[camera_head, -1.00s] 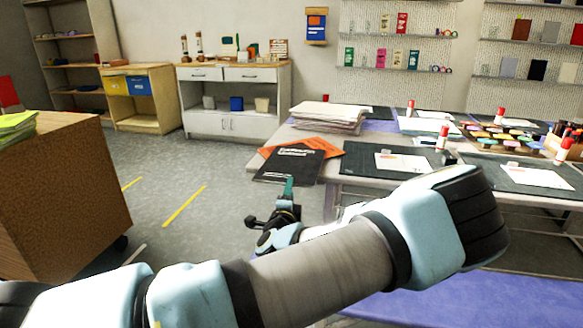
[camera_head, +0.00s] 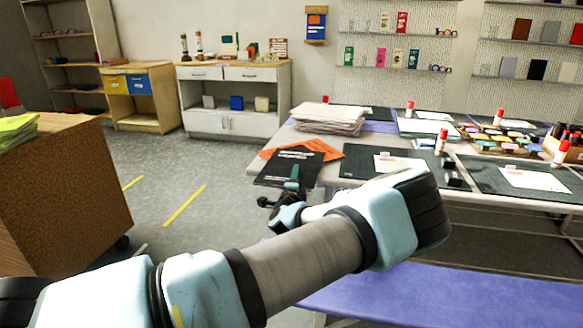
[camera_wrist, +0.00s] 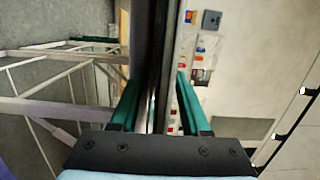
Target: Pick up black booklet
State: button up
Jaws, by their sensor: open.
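The black booklet (camera_head: 278,162) with pale lettering lies at the table's near left corner and sticks out past the edge. It rests partly on an orange sheet (camera_head: 327,149). My gripper (camera_head: 293,174) is at the booklet's near edge and hides part of its cover. In the wrist view, the green fingers of my gripper (camera_wrist: 156,102) are apart, one on each side of a dark thin edge (camera_wrist: 155,45), which looks like the booklet seen edge-on. I cannot tell whether either finger touches it.
A stack of paper (camera_head: 328,117) stands behind the booklet. A dark cutting mat (camera_head: 357,160) with a white sheet lies to its right, with glue sticks beyond. A purple bench (camera_head: 420,285) is in front. Metal table legs (camera_wrist: 65,100) show in the wrist view.

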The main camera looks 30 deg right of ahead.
grip_shut()
dwell(1.4)
